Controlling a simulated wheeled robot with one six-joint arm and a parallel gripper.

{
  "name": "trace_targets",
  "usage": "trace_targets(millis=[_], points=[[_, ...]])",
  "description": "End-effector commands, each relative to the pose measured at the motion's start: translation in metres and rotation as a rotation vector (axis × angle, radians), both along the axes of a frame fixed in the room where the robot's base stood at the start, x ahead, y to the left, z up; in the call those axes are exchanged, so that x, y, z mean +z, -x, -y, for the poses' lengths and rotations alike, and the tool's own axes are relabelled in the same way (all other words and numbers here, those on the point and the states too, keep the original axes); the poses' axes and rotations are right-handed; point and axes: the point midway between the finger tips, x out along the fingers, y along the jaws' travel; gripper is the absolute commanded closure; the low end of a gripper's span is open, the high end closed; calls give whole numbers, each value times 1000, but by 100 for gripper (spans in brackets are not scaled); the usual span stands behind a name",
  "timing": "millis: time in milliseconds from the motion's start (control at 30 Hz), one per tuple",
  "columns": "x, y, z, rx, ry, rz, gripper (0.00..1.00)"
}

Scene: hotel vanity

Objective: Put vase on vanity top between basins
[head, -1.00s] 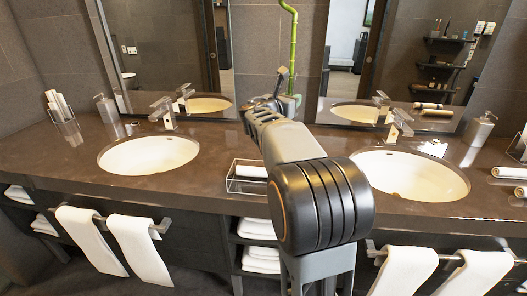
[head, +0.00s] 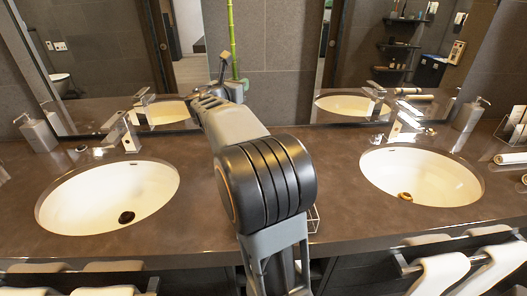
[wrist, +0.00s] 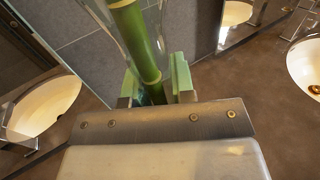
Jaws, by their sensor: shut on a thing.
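The vase is a clear glass vessel (wrist: 113,38) with a green bamboo stalk (wrist: 138,42) in it; the stalk also shows in the head view (head: 232,42). My gripper (wrist: 155,88) is shut on the vase, one finger on each side. In the head view my gripper (head: 228,84) is above the back of the counter, near the wall between the mirrors. The vase's lower part is hidden by my gripper and arm. The brown vanity top (head: 340,208) holds a left basin (head: 90,196) and a right basin (head: 425,172).
Faucets stand behind the left basin (head: 126,130) and right basin (head: 400,125). Soap dispensers stand at the left (head: 38,132) and right (head: 468,115). A wire tray (head: 313,217) is mostly hidden behind my arm. Bare counter lies between my arm and the right basin.

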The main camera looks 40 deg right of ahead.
Motion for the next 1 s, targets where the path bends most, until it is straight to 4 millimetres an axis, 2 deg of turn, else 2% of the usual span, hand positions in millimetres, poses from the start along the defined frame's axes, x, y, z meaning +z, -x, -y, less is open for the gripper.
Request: trace_targets(millis=[167,500,800,1000], points=[[-10,0,24,-5,0,-1,100],[-39,-3,90,-6,0,0,100],[-78,-5,120,-3,1,-1,100],[-87,-6,128,-1,2,2,100]])
